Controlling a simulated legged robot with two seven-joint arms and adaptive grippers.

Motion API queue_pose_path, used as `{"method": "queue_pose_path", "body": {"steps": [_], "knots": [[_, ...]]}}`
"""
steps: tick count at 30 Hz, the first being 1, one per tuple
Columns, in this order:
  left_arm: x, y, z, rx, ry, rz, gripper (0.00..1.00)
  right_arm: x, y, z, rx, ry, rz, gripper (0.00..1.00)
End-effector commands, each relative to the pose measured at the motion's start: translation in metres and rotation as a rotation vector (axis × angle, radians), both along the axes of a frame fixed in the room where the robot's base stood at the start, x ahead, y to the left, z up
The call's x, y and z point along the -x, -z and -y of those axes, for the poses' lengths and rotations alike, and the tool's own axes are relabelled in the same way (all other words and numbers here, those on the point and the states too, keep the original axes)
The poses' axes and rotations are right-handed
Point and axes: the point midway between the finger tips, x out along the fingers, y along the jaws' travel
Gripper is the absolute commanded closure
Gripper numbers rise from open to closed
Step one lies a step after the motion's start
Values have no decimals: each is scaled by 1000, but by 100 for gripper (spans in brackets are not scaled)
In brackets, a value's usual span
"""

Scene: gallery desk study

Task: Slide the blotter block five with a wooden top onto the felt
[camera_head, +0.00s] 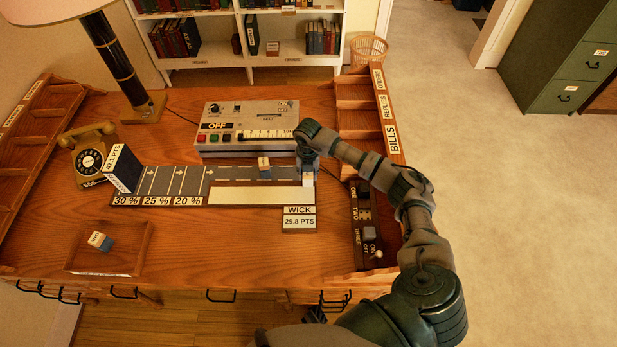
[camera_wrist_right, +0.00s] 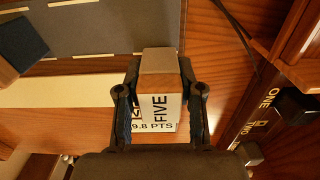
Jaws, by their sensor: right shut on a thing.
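The blotter block labelled FIVE (camera_wrist_right: 168,112) shows in the right wrist view, with a tan top and a white label face. My right gripper (camera_wrist_right: 160,92) is shut on it, one finger on each side. In the head view the gripper (camera_head: 306,168) is at the right end of the strips, and a pale bit of the block (camera_head: 308,181) shows below it. The grey strip with arrows (camera_head: 225,174), which looks like the felt, lies beyond the block. I cannot tell whether the block touches the desk. My left gripper is not in view.
Another block (camera_head: 264,168) stands on the grey strip, left of my gripper. A cream strip (camera_head: 250,195) lies along its near side. The WICK sign (camera_head: 299,217), a switch panel (camera_head: 366,225) and a control box (camera_head: 246,125) are close by. A wooden tray (camera_head: 132,262) holds another block.

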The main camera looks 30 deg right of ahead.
Motion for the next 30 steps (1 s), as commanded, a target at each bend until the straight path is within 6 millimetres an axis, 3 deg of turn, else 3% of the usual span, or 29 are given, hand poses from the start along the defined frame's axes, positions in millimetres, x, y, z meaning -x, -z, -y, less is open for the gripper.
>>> {"method": "queue_pose_path", "body": {"steps": [30], "knots": [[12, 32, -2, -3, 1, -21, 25, -37, 1, 24, 0, 0, 0, 100]]}}
